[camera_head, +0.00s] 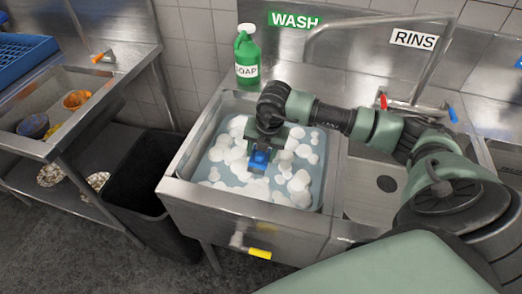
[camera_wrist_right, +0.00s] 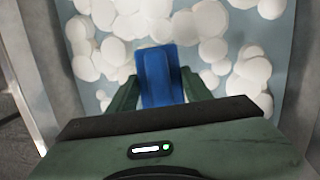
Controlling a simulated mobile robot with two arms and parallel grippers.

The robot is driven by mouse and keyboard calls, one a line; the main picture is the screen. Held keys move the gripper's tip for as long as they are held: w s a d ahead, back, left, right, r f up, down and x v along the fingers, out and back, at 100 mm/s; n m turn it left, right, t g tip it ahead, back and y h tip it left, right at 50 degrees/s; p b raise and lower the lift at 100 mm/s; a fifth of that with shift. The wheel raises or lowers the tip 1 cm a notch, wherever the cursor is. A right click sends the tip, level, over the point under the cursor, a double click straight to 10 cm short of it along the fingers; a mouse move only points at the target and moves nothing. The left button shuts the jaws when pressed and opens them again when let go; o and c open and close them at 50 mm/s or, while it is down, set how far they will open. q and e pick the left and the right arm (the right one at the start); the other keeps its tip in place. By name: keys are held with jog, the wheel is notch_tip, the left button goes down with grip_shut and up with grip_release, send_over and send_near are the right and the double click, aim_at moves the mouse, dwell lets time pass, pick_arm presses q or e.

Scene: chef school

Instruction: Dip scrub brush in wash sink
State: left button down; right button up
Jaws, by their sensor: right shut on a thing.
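The wash sink (camera_head: 187,160) is a steel basin under the green WASH sign, filled with bluish water and white foam clumps. My right gripper (camera_head: 258,166) hangs over the middle of this basin, pointing down. It is shut on a blue piece, the scrub brush (camera_head: 260,158). In the right wrist view, the blue brush (camera_wrist_right: 160,75) sits between the two green fingers (camera_wrist_right: 158,92) with foam around it. Its bristles are hidden, and I cannot tell whether it touches the water. My left gripper is not in view.
A green soap bottle (camera_head: 246,58) stands at the basin's back edge. The rinse basin (camera_head: 372,190) lies to the right, with a faucet (camera_head: 383,100) behind. A black bin (camera_head: 150,190) and a steel table (camera_head: 25,145) with bowls stand left. A yellow-handled valve (camera_head: 259,253) juts out in front.

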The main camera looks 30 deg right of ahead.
jog(key=shift+s+f+b+x, duration=0.1)
jog(key=shift+s+b+x, duration=0.3)
jog(key=shift+b+x, duration=1.2)
jog(key=shift+s+f+b+x, duration=0.1)
jog(key=shift+s+b+x, duration=0.3)
jog(key=shift+b+x, duration=1.25)
jog(key=shift+s+f+b+x, duration=0.1)
jog(key=shift+s+b+x, duration=0.3)
jog(key=shift+b+x, duration=1.2)
jog(key=shift+w+d+f+p, duration=0.1)
jog(key=shift+f+p, duration=0.4)
jog(key=shift+p, duration=0.15)
jog(key=w+p+v, duration=0.3)
jog(key=p+v, duration=0.5)
jog(key=v, duration=0.4)
jog(key=w+r+p+v, duration=0.1)
jog(key=w+p+v, duration=0.1)
jog(key=p+v, duration=0.6)
jog(key=v, duration=0.5)
jog(key=shift+w+a+r, duration=0.25)
jog(key=shift+w+r, duration=0.05)
jog(key=shift+r, duration=0.05)
